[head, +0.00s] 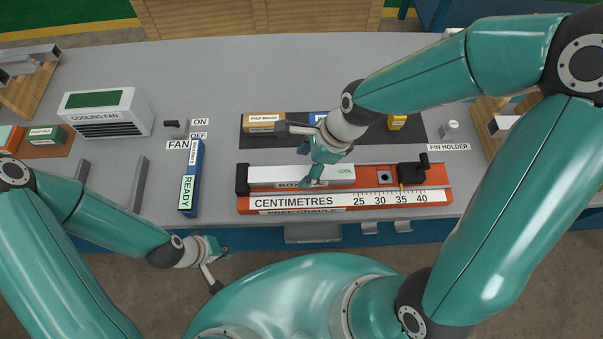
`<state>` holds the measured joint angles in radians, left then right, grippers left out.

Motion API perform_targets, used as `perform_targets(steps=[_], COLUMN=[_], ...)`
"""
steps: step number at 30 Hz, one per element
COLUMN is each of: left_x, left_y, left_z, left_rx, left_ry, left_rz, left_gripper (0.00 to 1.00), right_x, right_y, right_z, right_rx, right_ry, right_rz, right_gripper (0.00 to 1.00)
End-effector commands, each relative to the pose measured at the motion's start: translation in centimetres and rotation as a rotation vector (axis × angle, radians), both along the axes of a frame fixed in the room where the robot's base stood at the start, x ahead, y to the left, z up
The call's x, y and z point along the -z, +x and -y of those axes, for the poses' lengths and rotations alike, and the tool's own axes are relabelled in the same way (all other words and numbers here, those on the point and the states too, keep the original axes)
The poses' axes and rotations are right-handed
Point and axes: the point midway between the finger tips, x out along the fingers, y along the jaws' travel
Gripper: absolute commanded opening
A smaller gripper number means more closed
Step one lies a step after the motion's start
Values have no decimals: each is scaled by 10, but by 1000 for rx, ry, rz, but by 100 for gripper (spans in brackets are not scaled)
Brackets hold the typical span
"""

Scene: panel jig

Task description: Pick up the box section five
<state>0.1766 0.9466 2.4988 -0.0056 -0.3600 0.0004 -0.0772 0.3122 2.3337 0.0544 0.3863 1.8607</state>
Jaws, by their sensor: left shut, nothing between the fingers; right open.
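A white bar (270,174), its front label partly covered but starting "BOX" and with "COOL" on its right end, lies in the orange prep cradle (434,197). It appears to be the box section, but its number cannot be read. My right gripper (308,178) is open above the middle of the bar, its fingers pointing down and hiding part of it. Whether they touch the bar cannot be told. My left gripper (216,278) is shut and empty, low in front of the table's front edge, away from the bar.
The cradle has a dark stop (242,180) at left, a black clamp (412,174) at right and a centimetre scale in front. A blue READY block (191,180) stands to the left, with a cooling fan (107,113) beyond. A pin holder (450,131) stands at right.

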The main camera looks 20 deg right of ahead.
Motion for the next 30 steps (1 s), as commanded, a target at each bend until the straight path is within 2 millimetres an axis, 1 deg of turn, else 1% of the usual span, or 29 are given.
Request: perform_targets(steps=[3, 7, 11, 17, 18, 26, 27, 30], left_x=[-1, 0, 0, 0, 0, 0, 0, 0], left_y=[0, 0, 0, 0, 0, 0, 0, 0], left_z=[0, 0, 0, 0, 0, 0, 0, 0], left_rx=[0, 0, 0, 0, 0, 0, 0, 0], left_ry=[0, 0, 0, 0, 0, 0, 0, 0], left_rz=[0, 0, 0, 0, 0, 0, 0, 0], left_gripper=[0, 0, 0, 0, 0, 0, 0, 0], right_x=[19, 35, 41, 41, 41, 41, 41, 41], right_y=[-1, 2, 3, 3, 3, 3, 3, 3], right_z=[-1, -7, -9, -9, -9, -9, -9, -9], right_rx=[0, -1, -1, 0, 1, 1, 1, 0], right_ry=[-1, 0, 0, 0, 0, 0, 0, 0], right_rz=[-8, -5, -2, -1, -1, -1, -1, -1], right_gripper=[71, 71, 71, 71, 64, 21, 14, 0])
